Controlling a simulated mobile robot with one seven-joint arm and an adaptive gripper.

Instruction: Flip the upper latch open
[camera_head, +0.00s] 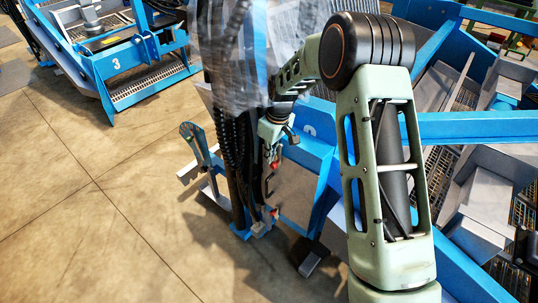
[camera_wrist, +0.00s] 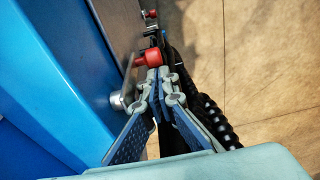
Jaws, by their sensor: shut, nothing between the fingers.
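In the wrist view, my gripper (camera_wrist: 158,74) is shut and empty, with its fingertips together. A red knob (camera_wrist: 152,57) shows right at the fingertips; I cannot tell whether they touch it. A second, smaller red knob (camera_wrist: 151,14) lies farther off, along the metal plate (camera_wrist: 118,30). In the head view, the upper red latch knob (camera_head: 275,164) is just below my wrist, and the lower red knob (camera_head: 275,212) is near the foot of the frame. My fingertips are hard to make out there, and the latch bodies are partly hidden.
Black ribbed hoses (camera_head: 232,120) hang close beside the latches, with clear plastic sheeting (camera_head: 228,45) above. The blue frame (camera_head: 312,160) stands to the right. A lever (camera_head: 195,140) sticks up at left. The concrete floor (camera_head: 100,190) is open at left.

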